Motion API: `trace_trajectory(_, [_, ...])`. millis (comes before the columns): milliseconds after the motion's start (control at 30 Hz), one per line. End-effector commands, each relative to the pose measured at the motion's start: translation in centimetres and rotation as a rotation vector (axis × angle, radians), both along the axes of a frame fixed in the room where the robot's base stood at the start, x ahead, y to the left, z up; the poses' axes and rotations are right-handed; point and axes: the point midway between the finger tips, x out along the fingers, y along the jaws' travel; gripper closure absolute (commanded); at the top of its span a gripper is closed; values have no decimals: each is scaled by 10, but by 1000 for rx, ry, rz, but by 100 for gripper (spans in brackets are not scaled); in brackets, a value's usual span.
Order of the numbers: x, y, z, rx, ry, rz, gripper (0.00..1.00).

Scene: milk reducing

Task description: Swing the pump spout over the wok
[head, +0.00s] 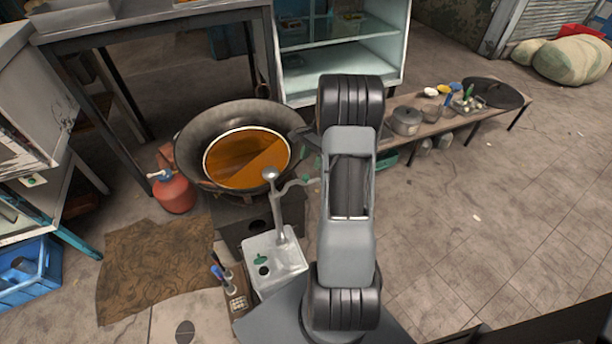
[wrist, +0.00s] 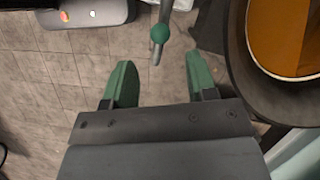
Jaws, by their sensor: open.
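The wok (head: 190,142) stands on a dark stove left of centre in the head view, with orange liquid inside. The pump (head: 278,215) rises upright from a white container in front of it. Its thin grey spout (head: 296,183) points right, beside the wok's rim and not over the liquid. In the wrist view a grey rod with a green ball (wrist: 160,33), apparently the spout's end, hangs just beyond and between the fingertips. My gripper (wrist: 161,75) is open and empty, with a finger on either side of that line. In the head view my arm mostly hides it.
The wok's rim (wrist: 235,70) is close to the right finger in the wrist view. A low bench (head: 440,115) with pots stands to the right, and a glass cabinet (head: 340,60) behind. A red gas bottle (head: 175,193) is left of the stove. Floor at right is clear.

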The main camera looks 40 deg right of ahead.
Motion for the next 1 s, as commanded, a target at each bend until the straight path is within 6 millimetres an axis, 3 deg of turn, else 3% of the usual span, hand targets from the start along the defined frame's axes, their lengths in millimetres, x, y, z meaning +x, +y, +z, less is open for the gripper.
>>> trace_trajectory(200, [-2,15,-35,1,3,2,48])
trace_trajectory(400, [-3,23,-55,1,0,2,48])
trace_trajectory(867, [-4,26,-62,-1,-1,2,48])
trace_trajectory(1000, [-4,26,-62,-1,-1,1,60])
